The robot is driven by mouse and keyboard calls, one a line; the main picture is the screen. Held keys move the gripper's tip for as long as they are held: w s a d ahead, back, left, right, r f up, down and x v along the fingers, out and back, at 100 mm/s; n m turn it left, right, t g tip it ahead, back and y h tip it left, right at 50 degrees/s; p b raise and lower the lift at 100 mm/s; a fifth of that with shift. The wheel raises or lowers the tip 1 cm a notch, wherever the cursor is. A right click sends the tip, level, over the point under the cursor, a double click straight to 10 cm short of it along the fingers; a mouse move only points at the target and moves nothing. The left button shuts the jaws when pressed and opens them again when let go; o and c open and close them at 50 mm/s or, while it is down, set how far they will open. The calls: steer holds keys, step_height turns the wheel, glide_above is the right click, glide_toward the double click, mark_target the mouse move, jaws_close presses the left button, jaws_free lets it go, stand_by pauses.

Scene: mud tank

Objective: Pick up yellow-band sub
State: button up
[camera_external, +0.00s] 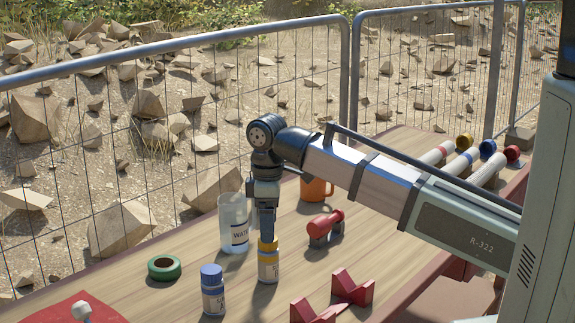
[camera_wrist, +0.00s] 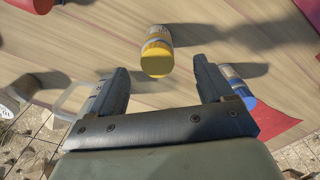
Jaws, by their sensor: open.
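A white tube with a yellow end (camera_external: 464,141) lies at the back right of the table, beside similar tubes with blue and red ends; my gripper is well to its left. A labelled bottle with a yellow cap (camera_external: 268,262) stands upright on the table. My gripper (camera_external: 267,232) points down, with its fingertips close above that cap in the external view. In the wrist view the yellow-capped bottle (camera_wrist: 157,52) shows ahead of the gap between the open, empty fingers (camera_wrist: 160,82). I cannot tell whether the fingers touch it.
A clear beaker (camera_external: 233,224) stands close left of my gripper, a blue-capped bottle (camera_external: 212,290) in front-left. A red valve-like piece (camera_external: 325,226), an orange mug (camera_external: 316,188), red V-blocks (camera_external: 350,289) and green tape (camera_external: 164,267) are around. A wire fence (camera_external: 130,150) runs behind the table.

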mark_target(269, 249)
steer(key=shift+w+f, duration=0.2)
steer(key=shift+f, duration=3.55)
steer(key=shift+r, duration=0.1)
jaws_close()
